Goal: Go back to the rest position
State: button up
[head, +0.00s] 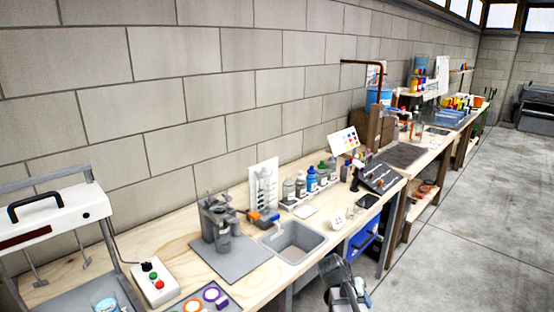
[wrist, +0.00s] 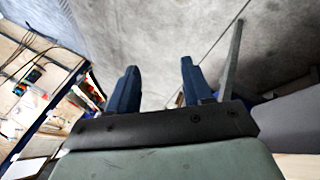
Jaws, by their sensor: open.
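In the wrist view, my gripper (wrist: 160,82) shows two dark blue fingers standing apart, with nothing between them. Beyond the fingers is bare grey concrete floor (wrist: 150,30). In the head view, part of my arm shows at the bottom, right of centre, in front of the workbench's front edge. The fingertips cannot be made out clearly there. No object is seen held.
A long wooden workbench (head: 180,240) runs along the block wall. It bears a grey sink (head: 293,240), a button box (head: 155,283), a row of bottles (head: 312,182) and a white-topped machine (head: 55,215). A blue bin (head: 362,240) is below. Open floor (head: 470,230) lies right.

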jog(key=s+a+f+n+g+y, duration=0.1)
jog(key=s+f+g, duration=0.1)
jog(key=s+f, duration=0.65)
jog(key=s+f+n+g+y, duration=0.15)
jog(key=s+f, duration=0.45)
jog(key=f, duration=0.6)
jog(key=s+a+f+g+y, duration=0.1)
jog(key=s+f, duration=0.3)
jog(key=s, duration=0.4)
jog(key=s+a+f+g+y, duration=0.1)
jog(key=s+a+f, duration=0.3)
jog(key=s, duration=0.4)
jog(key=s+a+f+n+g+y, duration=0.1)
jog(key=s+a+f+g, duration=0.1)
jog(key=s+f, duration=0.4)
jog(key=shift+s+a+g+y, duration=0.3)
jog(key=shift+s+g+y, duration=0.05)
jog(key=shift+s, duration=0.75)
